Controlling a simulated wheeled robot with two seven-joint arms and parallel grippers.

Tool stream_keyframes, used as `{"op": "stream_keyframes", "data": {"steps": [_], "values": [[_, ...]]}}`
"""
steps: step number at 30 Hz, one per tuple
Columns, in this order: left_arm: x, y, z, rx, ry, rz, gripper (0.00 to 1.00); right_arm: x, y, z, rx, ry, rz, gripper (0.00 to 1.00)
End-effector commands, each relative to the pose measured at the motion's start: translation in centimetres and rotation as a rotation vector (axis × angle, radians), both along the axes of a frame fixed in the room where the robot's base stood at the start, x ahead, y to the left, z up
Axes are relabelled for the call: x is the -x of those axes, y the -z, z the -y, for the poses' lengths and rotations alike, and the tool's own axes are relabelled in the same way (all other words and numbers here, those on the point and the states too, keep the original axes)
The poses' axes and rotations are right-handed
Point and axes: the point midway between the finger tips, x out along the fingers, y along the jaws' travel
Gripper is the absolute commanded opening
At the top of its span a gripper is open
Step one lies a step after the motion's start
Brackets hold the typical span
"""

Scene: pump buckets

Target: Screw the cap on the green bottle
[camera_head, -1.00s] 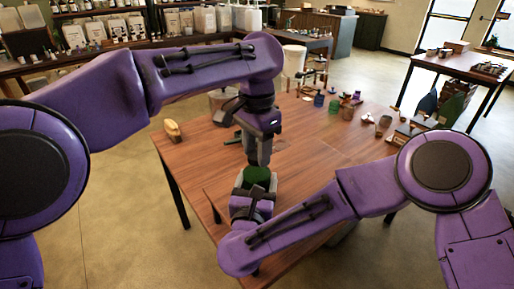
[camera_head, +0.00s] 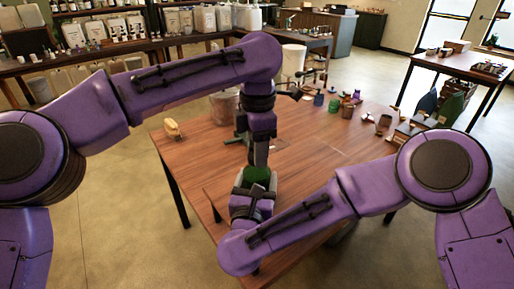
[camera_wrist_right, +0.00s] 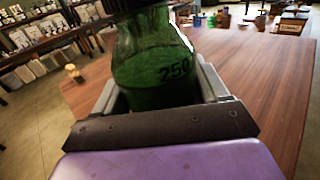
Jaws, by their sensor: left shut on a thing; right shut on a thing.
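The green bottle (camera_head: 257,174) stands upright, held above the near part of the table. My right gripper (camera_head: 252,187) is shut around its body. In the right wrist view the bottle (camera_wrist_right: 155,65) sits between the two fingers, with "250" markings on its glass. My left gripper (camera_head: 259,158) points straight down directly over the bottle's neck, shut on the cap. The cap itself is hidden in the head view. A dark ridged edge, apparently the cap (camera_wrist_right: 132,4), shows at the top of the right wrist view; whether it is seated on the neck cannot be told.
The wooden table (camera_head: 310,160) has a yellow object (camera_head: 172,129) at its left edge and a grey pot (camera_head: 224,106) behind my left gripper. Several small bottles and pots stand along the far right side. The middle right of the tabletop is clear.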

Motion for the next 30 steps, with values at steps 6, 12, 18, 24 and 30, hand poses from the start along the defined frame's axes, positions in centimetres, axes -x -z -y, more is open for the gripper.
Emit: {"op": "stream_keyframes", "data": {"steps": [6, 12, 18, 24, 30], "values": [[0.4, 0.5, 0.4, 0.005, 0.478, -0.022, 0.15, 0.0, 0.0, -0.1, 0.002, -0.002, 0.0, 0.0], [0.4, 0.2, 0.2, 0.002, 0.747, -0.015, 0.15, 0.0, 0.0, 0.0, 0.002, -0.002, 0.0, 0.0], [0.4, 0.1, 0.2, 0.0, 0.739, -0.015, 0.66, -0.1, 0.0, 0.0, 0.002, -0.001, 0.001, 0.0], [0.4, 0.1, 0.1, -0.002, 0.735, -0.013, 0.69, 0.0, 0.0, 0.0, 0.001, 0.0, 0.0, 0.0], [0.3, -1.2, 0.1, -0.003, 0.733, -0.01, 0.69, 0.0, 0.0, 0.0, 0.0, 0.0, 0.0, 0.0]]}}
